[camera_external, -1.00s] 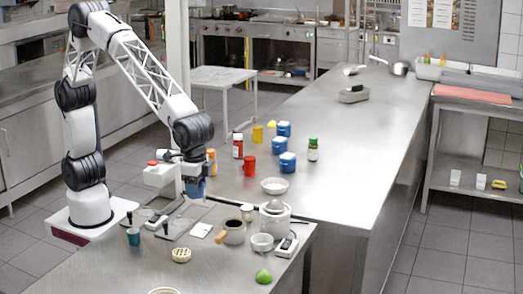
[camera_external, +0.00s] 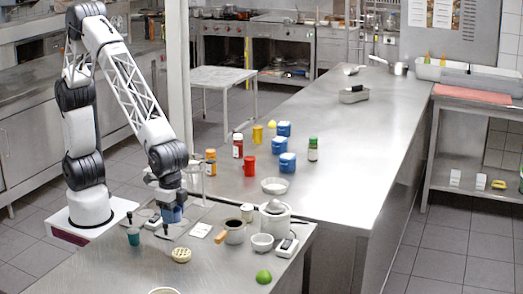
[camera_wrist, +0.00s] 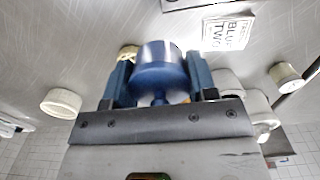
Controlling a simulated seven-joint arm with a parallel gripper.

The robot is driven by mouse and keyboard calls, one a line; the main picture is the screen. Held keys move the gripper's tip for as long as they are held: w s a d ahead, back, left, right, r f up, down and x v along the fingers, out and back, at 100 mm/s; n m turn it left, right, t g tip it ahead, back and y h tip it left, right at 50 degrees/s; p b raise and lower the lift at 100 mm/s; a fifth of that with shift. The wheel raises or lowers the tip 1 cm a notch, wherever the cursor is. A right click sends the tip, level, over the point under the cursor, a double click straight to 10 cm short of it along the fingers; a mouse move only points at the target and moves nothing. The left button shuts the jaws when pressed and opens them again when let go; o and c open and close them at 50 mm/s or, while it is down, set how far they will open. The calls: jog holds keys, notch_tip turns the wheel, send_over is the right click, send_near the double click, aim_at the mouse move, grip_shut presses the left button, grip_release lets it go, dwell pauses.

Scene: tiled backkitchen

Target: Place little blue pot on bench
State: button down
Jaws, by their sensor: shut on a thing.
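The little blue pot (camera_external: 173,215) is between the fingers of my gripper (camera_external: 171,206), which is shut on it. It hangs over or stands on the left part of the near metal bench (camera_external: 215,265); I cannot tell whether its base touches.
Near the pot are a teal cup (camera_external: 133,236), a white card (camera_external: 201,230), a round yellowish item (camera_external: 181,255) and a dark-filled pot (camera_external: 234,232). A green fruit (camera_external: 263,276) lies at front right. Blue containers (camera_external: 287,163) stand on the far bench. Bare bench lies at front left.

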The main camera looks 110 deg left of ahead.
jog(key=shift+f, duration=1.65)
send_over(208, 266)
jog(key=shift+f, duration=0.75)
jog(key=shift+f, duration=1.75)
jog(key=shift+f, duration=0.1)
jog(key=shift+c, duration=2.1)
grip_release()
